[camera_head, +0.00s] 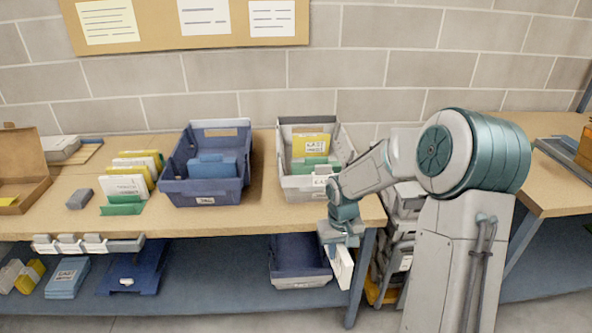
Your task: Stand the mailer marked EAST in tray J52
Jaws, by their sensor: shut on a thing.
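My gripper (342,242) is shut on a thin white mailer (343,269), which hangs below it in front of the table's right front edge. Its face is seen nearly edge-on, and no marking on it can be read. A grey tray (293,187) stands on the table with a yellow mailer (312,143) marked EAST and green and white ones in it. My arm covers its right front part. A blue tray (203,191) with a blue mailer in it stands to its left. The small tray labels are too blurred to read surely as J52.
A dark blue tray (291,282) sits on the lower shelf, just left of the held mailer. A row of mailers (128,178), a grey block (79,199) and an open carton (32,150) occupy the table's left. Stacked grey bins (405,235) stand right of the table.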

